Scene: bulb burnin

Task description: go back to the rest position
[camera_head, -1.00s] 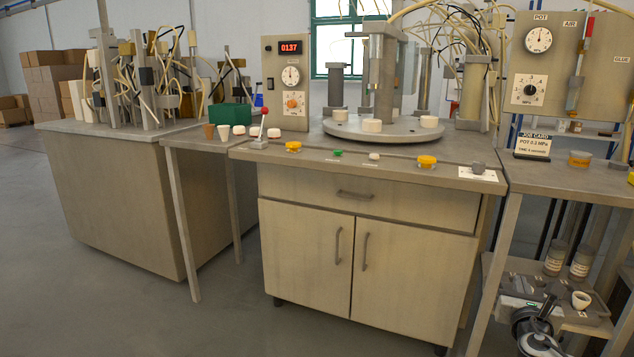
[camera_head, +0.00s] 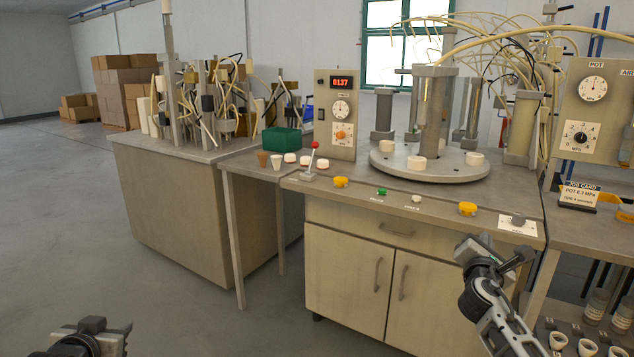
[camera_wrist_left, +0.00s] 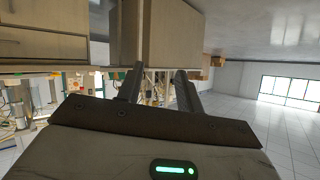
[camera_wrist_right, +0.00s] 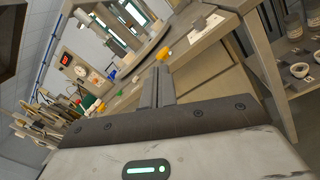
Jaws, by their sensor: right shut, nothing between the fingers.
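My right gripper (camera_head: 500,258) is in front of the cabinet at the lower right of the head view, below the bench top and clear of it. In the right wrist view its fingers (camera_wrist_right: 158,84) are closed together with nothing between them. My left gripper (camera_head: 108,333) is at the lower left of the head view, partly cut off, over open floor. In the left wrist view its two fingers (camera_wrist_left: 158,84) stand apart with nothing held between them.
A side bench (camera_head: 170,190) stands left. The job card stand (camera_head: 579,196) is at right. Floor at left is free.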

